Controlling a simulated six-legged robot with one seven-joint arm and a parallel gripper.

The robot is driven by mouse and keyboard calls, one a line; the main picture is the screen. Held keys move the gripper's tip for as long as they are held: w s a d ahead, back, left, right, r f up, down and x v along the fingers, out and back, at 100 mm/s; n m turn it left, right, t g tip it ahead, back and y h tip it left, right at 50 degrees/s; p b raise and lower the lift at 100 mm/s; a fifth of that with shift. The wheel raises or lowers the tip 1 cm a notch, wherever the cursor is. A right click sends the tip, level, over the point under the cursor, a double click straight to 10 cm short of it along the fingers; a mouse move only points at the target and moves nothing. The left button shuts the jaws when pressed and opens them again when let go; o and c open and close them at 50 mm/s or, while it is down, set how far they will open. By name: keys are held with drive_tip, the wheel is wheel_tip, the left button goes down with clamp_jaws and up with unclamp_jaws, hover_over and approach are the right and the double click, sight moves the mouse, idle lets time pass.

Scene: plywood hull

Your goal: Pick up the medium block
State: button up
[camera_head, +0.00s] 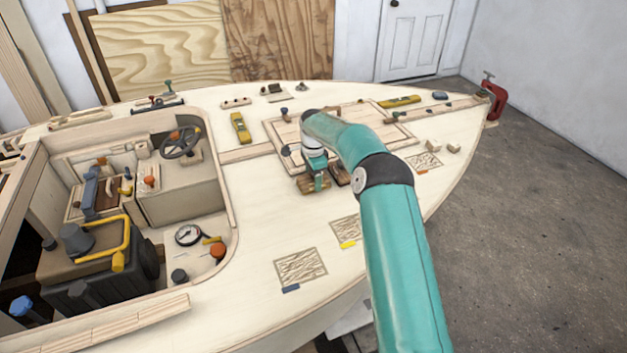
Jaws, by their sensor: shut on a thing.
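My teal arm reaches in from the lower right, and my gripper (317,182) points down over the middle of the pale plywood deck. It is shut on a small brown wooden block (305,187), whose sides show past the jaws. I cannot tell whether the block touches the deck. A darker brown block (340,174) sits just to the right, partly hidden by my arm. Two pale blocks, a larger one (433,145) and a smaller one (453,148), stand farther right. I cannot tell from size alone which block is the medium one.
Three wood-grain patches lie on the deck: one by a blue strip (300,266), one by a yellow strip (345,230), one by an orange strip (424,160). A raised hatch panel (284,131) is behind my gripper. The open cockpit is left; a red clamp (494,98) grips the tip.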

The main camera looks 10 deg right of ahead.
drive_tip(key=shift+r, duration=0.15)
drive_tip(key=shift+r, duration=0.5)
wheel_tip(320, 180, up, 2)
drive_tip(key=shift+r, duration=0.15)
drive_tip(key=s+d+r, duration=0.2)
drive_tip(key=s+r, duration=0.7)
drive_tip(key=s, duration=0.5)
drive_tip(key=shift+r, duration=0.25)
drive_tip(key=o, duration=0.6)
drive_tip(key=shift+w, duration=0.1)
drive_tip(key=shift+c, duration=0.2)
drive_tip(key=c, duration=0.3)
drive_tip(key=shift+c, duration=0.2)
